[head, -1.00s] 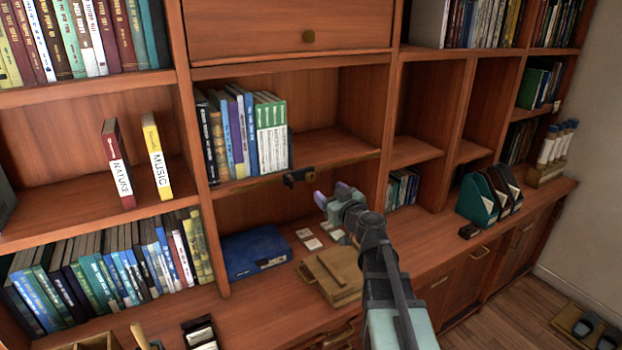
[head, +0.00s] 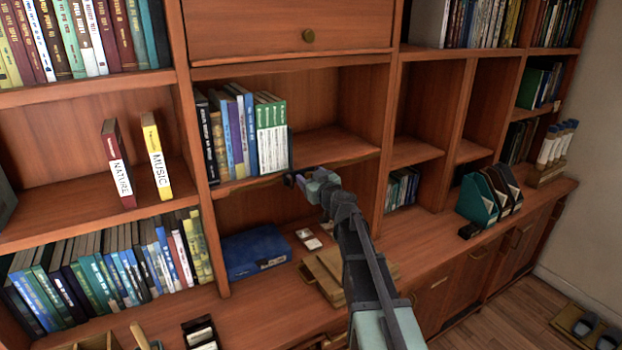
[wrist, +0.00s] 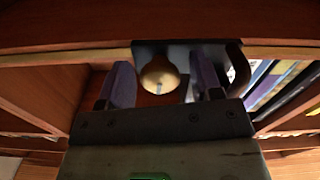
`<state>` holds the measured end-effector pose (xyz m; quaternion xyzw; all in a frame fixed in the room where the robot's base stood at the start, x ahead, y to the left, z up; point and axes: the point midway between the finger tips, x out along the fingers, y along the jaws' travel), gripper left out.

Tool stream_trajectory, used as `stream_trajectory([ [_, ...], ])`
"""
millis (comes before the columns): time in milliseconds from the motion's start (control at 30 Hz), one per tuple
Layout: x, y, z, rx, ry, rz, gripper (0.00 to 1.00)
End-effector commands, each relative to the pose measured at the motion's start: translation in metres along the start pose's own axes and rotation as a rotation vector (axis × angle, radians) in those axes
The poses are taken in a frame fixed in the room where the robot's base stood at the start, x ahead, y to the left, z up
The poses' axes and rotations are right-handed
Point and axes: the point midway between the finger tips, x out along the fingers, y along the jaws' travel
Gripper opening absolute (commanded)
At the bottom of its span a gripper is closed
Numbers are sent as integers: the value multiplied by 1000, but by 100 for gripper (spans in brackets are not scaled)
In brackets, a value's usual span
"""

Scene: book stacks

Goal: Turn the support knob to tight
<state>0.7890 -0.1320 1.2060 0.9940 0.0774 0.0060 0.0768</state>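The support knob (wrist: 160,75) is a round brass knob on a dark plate (wrist: 185,46) under the shelf's front edge. A small slit-like mark shows low on its face. In the wrist view my gripper (wrist: 163,64) has its two purple fingers apart, one on each side of the knob, with a gap visible on the right; the left finger is very close to it, and I cannot tell if it touches. In the head view my gripper (head: 310,182) is at the dark bracket (head: 290,180) below the shelf, and hides the knob.
Several books (head: 243,130) stand on the shelf (head: 330,145) above. Below are a blue box (head: 255,252), small white cards (head: 308,239) and a wooden stand (head: 322,275) on the counter. A dark curved lever (wrist: 238,68) is just right of the fingers.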

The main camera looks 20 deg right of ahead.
Motion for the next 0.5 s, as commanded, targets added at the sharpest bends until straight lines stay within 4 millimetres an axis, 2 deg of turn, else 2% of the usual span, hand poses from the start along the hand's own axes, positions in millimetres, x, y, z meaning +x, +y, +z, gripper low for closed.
stream_trajectory([
  [33, 0, 0, 0, 0, 0, 0, 51],
  [300, 0, 0, 0, 0, 0, 0, 13],
  [500, 0, 0, 0, 12, 0, 0, 13],
])
